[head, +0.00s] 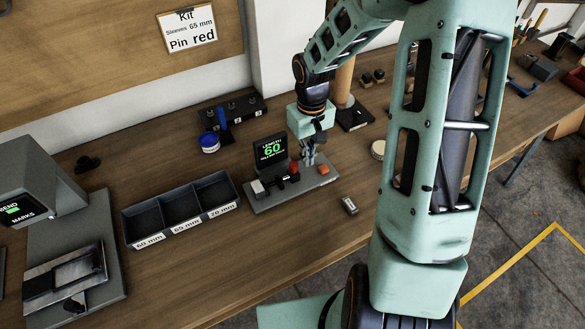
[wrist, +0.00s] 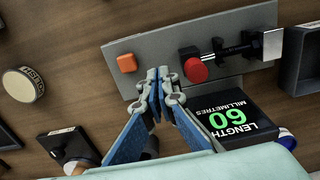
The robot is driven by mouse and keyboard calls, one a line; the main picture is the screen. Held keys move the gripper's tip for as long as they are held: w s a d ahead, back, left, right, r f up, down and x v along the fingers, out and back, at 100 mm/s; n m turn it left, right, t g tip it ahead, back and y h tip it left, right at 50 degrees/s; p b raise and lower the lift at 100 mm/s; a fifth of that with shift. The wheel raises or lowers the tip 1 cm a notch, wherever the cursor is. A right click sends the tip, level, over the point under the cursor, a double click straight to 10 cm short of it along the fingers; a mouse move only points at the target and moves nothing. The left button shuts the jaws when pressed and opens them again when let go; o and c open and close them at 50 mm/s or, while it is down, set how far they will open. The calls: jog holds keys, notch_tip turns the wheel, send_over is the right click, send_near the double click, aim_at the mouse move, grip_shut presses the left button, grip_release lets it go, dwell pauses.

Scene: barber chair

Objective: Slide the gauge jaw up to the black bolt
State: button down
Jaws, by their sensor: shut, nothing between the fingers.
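The length gauge has a grey base plate (head: 264,206) and a display (head: 270,150) reading 60 in green. Its jaw carries a red knob (wrist: 195,70), which also shows in the head view (head: 294,168). A black bolt (wrist: 238,50) lies between the jaw and a silver end block (wrist: 272,43). Whether jaw and bolt touch is unclear. My gripper (wrist: 158,74) is shut and empty. Its fingertips are over the plate, between the red knob and an orange button (wrist: 127,62), apart from the knob. In the head view my gripper (head: 310,160) is just right of the knob.
A three-compartment tray (head: 127,222) marked 60, 65 and 70 mm stands left of the gauge. A small grey part (head: 349,205) lies to the right. A blue-and-white tub (head: 209,142) and a black rack (head: 233,112) stand behind. The front bench is mostly clear.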

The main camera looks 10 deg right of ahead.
jog(key=shift+a, duration=0.2)
jog(key=shift+s+a, duration=0.25)
jog(key=shift+a, duration=0.4)
dwell(0.5)
jog(key=shift+d, duration=0.1)
jog(key=shift+w+d, duration=0.2)
jog(key=shift+d, duration=0.3)
notch_tip(320, 180, up, 8)
jog(key=p, duration=0.6)
dwell(0.4)
